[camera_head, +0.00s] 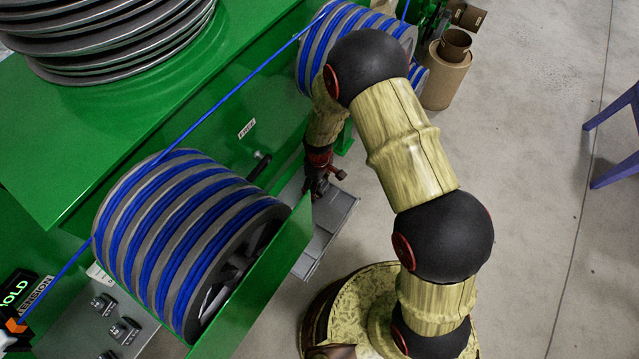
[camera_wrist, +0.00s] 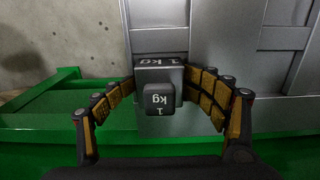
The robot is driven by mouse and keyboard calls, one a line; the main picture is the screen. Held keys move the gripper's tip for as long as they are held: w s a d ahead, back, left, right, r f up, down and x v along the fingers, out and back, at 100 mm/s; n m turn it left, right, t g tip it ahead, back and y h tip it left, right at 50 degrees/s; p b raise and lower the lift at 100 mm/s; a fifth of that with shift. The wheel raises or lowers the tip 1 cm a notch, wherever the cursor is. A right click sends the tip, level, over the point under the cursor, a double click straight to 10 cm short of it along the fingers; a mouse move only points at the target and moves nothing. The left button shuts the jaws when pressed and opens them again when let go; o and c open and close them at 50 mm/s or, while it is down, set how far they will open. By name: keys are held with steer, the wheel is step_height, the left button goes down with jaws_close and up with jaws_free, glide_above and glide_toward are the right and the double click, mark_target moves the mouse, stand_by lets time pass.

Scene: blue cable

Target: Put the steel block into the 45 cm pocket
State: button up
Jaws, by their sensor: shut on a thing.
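The steel block (camera_wrist: 160,74) is a grey weight marked "1 kg", with a smaller knob-like part facing the wrist camera. My gripper (camera_wrist: 159,80) is shut on it, with one jointed finger on each side. The block cannot be made out there. In the wrist view the tray (camera_wrist: 217,38) has raised ribs dividing it into pockets, behind the block. I cannot read any pocket length marks or tell whether the block touches the tray.
A green machine panel (camera_head: 262,290) and a large reel of blue cable (camera_head: 185,235) stand left of the tray. Another reel (camera_head: 335,45) is behind my arm. Cardboard tubes (camera_head: 445,75) stand at the back. Concrete floor (camera_head: 540,200) is open on the right.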

steer(key=shift+o, duration=0.8)
steer(key=shift+s+f, duration=0.15)
steer(key=shift+f, duration=0.3)
steer(key=shift+o, duration=0.8)
steer(key=shift+r, duration=0.15)
steer(key=shift+s, duration=0.15)
steer(key=shift+r, duration=0.15)
steer(key=r, duration=1.2)
steer(key=shift+w+a, duration=0.1)
steer(key=shift+w, duration=0.2)
